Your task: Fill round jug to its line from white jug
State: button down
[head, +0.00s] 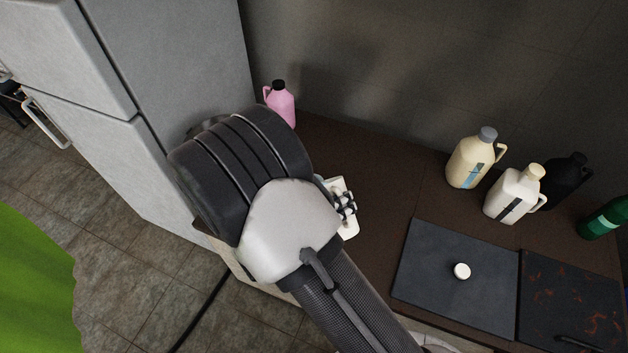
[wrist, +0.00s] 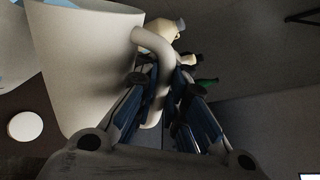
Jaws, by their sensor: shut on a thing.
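My gripper (head: 345,206) is shut on the curved handle of a white jug (wrist: 85,70), seen large and close in the wrist view, with the fingers (wrist: 160,95) on both sides of the handle. In the head view my arm hides most of this held jug (head: 349,230), and only white parts show beside the fingers. Its fill level cannot be seen. Another white jug (head: 514,195), with a black label and a cream cap, stands upright on the counter at right. I cannot make out which vessel is the round jug, or any fill line.
A pink jug (head: 281,105) stands near the fridge (head: 190,90). A white cap (head: 461,271) lies on a dark board (head: 430,265). The middle counter (head: 385,185) is bare.

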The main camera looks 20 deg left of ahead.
aim_at(339, 185)
jog(key=shift+w+a+r+n+g+p, duration=0.2)
jog(key=shift+w+a+r+n+p, duration=0.15)
jog(key=shift+r+p, duration=0.45)
jog(key=shift+w+a+r+n+g+p, duration=0.25)
jog(key=shift+r+n+p, duration=0.1)
jog(key=shift+p, duration=0.85)
dwell(1.1)
jog(key=shift+w+a+r+n+g+h+p, duration=0.4)
jog(key=shift+w+a+r+n+p, duration=0.3)
jog(key=shift+p, duration=0.7)
dwell(1.4)
jog(key=shift+s+d, duration=0.1)
jog(key=shift+d, duration=0.05)
